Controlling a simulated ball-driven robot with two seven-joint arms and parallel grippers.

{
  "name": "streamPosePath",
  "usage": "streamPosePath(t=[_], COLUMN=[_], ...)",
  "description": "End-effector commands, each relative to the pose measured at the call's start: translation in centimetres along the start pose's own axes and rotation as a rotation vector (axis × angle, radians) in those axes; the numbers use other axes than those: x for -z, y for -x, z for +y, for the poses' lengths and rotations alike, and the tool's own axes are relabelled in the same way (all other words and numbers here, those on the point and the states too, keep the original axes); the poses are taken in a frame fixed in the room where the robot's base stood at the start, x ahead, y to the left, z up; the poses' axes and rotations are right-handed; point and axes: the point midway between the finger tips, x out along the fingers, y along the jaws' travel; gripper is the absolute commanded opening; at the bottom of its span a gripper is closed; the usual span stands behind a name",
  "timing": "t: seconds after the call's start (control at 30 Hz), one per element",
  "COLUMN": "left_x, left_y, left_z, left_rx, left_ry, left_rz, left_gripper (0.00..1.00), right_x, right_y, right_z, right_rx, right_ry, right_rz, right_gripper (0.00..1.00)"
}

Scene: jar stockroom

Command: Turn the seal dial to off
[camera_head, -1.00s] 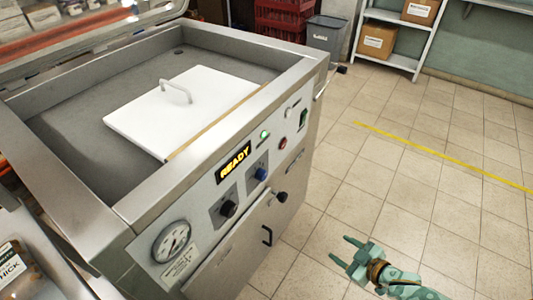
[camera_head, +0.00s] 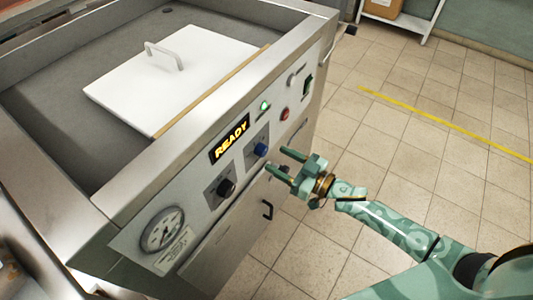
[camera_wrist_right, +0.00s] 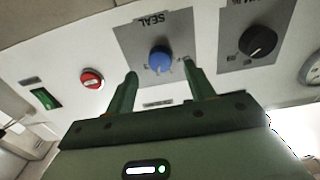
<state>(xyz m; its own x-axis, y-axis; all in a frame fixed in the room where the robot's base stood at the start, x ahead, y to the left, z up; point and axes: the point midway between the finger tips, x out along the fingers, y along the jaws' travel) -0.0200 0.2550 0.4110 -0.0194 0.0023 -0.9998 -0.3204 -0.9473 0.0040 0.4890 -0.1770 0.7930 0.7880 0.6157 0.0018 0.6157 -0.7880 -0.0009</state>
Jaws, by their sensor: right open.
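The seal dial is a blue knob (camera_head: 261,149) on a grey plate on the front panel of the steel machine (camera_head: 150,200). In the right wrist view the blue knob (camera_wrist_right: 160,59) sits under the word SEAL, seen upside down or tilted. My right gripper (camera_head: 281,161) is open, its fingers pointing at the panel close to the blue knob. In the right wrist view the fingers (camera_wrist_right: 158,72) stand either side of the knob, apart from it as far as I can tell. My left gripper is not in view.
A black knob (camera_head: 226,187) on its own plate sits beside the seal dial. The panel also has a READY display (camera_head: 230,139), a red button (camera_head: 285,113), a green switch (camera_head: 308,84) and a round gauge (camera_head: 162,230). Tiled floor (camera_head: 400,150) at the right is clear.

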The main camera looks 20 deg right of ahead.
Motion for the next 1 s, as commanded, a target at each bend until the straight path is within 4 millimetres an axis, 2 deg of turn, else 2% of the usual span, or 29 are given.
streamPosePath(t=[0.1,0.3,0.63,0.8,1.0], left_x=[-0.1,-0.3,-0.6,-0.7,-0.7], left_y=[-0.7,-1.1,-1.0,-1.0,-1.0], left_z=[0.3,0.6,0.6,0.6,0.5], left_rx=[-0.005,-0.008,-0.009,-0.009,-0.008], left_ry=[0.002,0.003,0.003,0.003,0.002], left_rz=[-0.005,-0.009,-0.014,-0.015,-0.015], left_gripper=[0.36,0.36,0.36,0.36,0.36], right_x=[-0.2,-0.1,0.0,-0.1,-0.1], right_y=[-2.4,-4.5,-4.9,-4.9,-4.8], right_z=[0.0,0.0,0.0,0.0,0.0], right_rx=[0.000,-0.001,-0.001,-0.001,-0.001], right_ry=[0.001,0.000,0.001,0.001,0.006], right_rz=[0.000,-0.001,-0.002,-0.002,-0.002], right_gripper=[0.54,0.54,0.54,0.09,0.09])
